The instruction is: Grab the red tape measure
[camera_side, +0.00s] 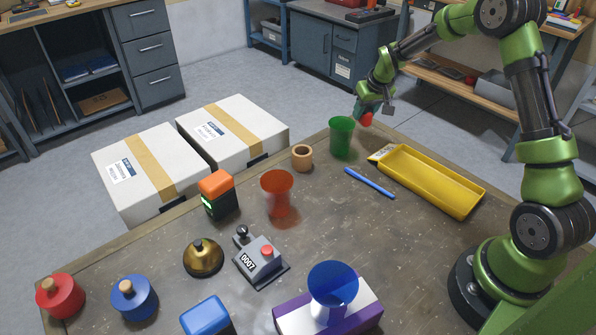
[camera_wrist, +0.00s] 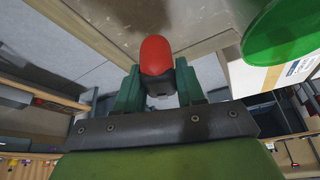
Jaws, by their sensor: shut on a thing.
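The red tape measure (camera_side: 366,119) is at the end of my arm in the side view, near the table's far edge and just right of the green cup (camera_side: 342,137). My gripper (camera_wrist: 158,90) is shut on the red tape measure (camera_wrist: 156,56) in the wrist view, with a green finger on each side of it. Part of the tape measure is hidden between the fingers. The green cup also shows at the upper right of the wrist view (camera_wrist: 285,30), close to the gripper.
A yellow tray (camera_side: 440,200) and a blue marker (camera_side: 369,183) lie right of the green cup.

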